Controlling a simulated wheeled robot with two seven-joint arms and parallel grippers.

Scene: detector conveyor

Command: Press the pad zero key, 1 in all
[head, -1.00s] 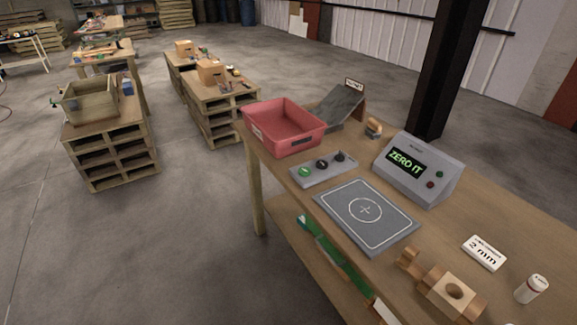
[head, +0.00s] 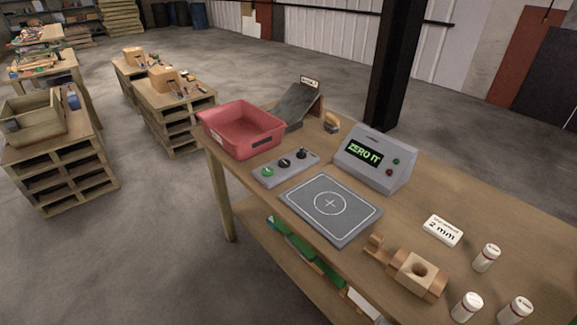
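A grey key strip (head: 286,167) lies on the wooden bench with a green key (head: 268,171) at its left end and two dark keys, one in the middle (head: 285,162) and one at the right (head: 302,153). The key labels are too small to read. Neither of my grippers is in view.
A red bin (head: 241,130) stands left of the strip, with a dark ramp (head: 292,104) behind it. At the right are a "2 mm" card (head: 443,230), a wooden block with a hole (head: 416,272) and white bottles (head: 486,257). A dark post rises behind the bench.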

